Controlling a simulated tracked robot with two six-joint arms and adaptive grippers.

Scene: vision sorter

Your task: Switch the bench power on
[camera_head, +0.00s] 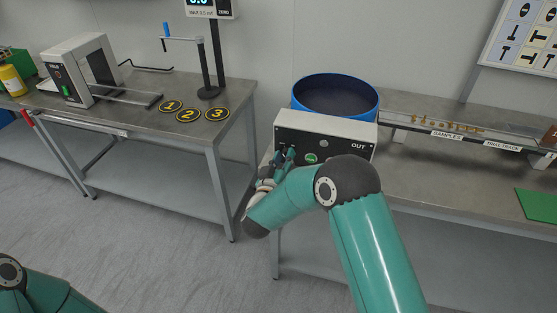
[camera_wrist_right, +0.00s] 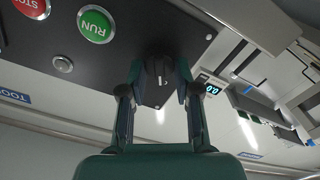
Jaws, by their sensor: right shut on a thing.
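The control box (camera_head: 325,133) stands at the front of the bench, before a blue round bowl. Its dark panel shows in the right wrist view with a black rotary knob (camera_wrist_right: 158,68), a green RUN button (camera_wrist_right: 96,24) and a red STOP button (camera_wrist_right: 32,6). My right gripper (camera_head: 285,158) is at the left part of the box's front. In the right wrist view its fingers (camera_wrist_right: 160,88) are shut on the knob, one on each side. I cannot read the knob's setting marks. My left gripper is out of view; only part of my left arm shows at lower left.
The blue bowl (camera_head: 336,93) sits behind the box. A linear track (camera_head: 440,126) with small brass-coloured parts runs right from it. A green mat (camera_head: 538,205) lies at the right. The left table (camera_head: 140,115) holds a grey machine (camera_head: 80,68) and numbered discs (camera_head: 188,115).

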